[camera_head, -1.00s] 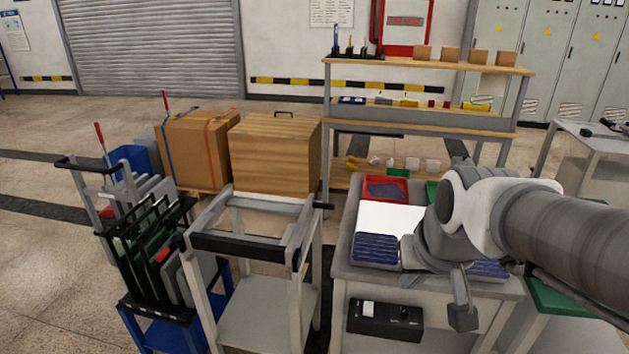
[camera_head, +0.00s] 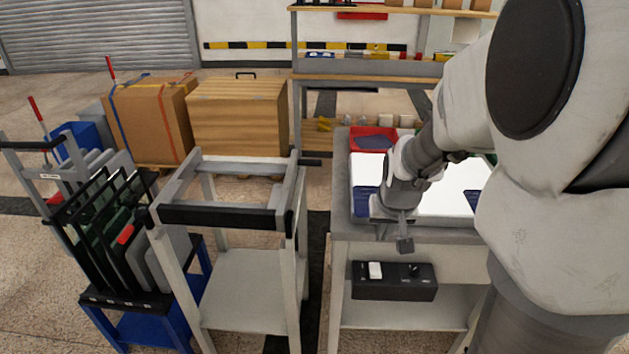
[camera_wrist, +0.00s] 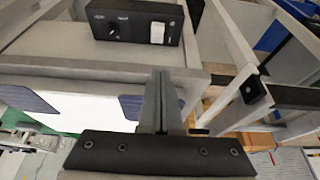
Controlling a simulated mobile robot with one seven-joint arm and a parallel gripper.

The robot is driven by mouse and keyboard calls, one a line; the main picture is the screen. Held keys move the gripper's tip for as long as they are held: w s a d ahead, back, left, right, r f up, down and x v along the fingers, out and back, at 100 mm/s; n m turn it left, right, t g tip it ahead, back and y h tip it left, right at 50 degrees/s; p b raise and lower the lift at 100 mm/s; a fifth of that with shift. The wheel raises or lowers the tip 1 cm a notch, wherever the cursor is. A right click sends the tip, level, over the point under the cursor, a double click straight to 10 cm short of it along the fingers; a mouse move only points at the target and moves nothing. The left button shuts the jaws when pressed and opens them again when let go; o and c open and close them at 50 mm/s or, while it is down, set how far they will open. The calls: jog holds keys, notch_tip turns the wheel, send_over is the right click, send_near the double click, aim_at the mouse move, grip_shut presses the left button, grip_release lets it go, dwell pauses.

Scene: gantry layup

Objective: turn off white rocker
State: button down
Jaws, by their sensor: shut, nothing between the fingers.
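The white rocker (camera_head: 375,270) sits on the left part of a black switch box (camera_head: 420,287) on the front of the workbench. A dark round knob (camera_head: 414,271) is to its right on the same box. In the wrist view, the rocker (camera_wrist: 157,33) shows upside down near the top, with the knob (camera_wrist: 112,31) to its left. My gripper (camera_head: 405,245) is shut and empty, pointing down just in front of the bench edge, above the box and a little right of the rocker. In the wrist view, the closed fingers (camera_wrist: 160,78) are apart from the rocker.
The workbench top (camera_head: 341,200) holds a white sheet, blue patterned pieces and a red tray (camera_head: 373,133). A grey frame stand (camera_head: 230,215) is left of the bench, with a narrow gap between. A rack of panels (camera_head: 120,240) stands farther left.

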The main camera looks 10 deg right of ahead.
jog(key=shift+w+f, duration=0.15)
jog(key=shift+f, duration=0.1)
jog(key=b, duration=0.4)
send_over(372, 270)
jog(key=f, duration=0.9)
jog(key=shift+s+f, duration=0.15)
jog(key=shift+s, duration=0.05)
jog(key=f, duration=0.1)
jog(key=s+f+b, duration=0.1)
jog(key=f, duration=0.1)
jog(key=shift+a, duration=0.15)
jog(key=shift+s+f, duration=0.1)
jog(key=shift+f, duration=0.25)
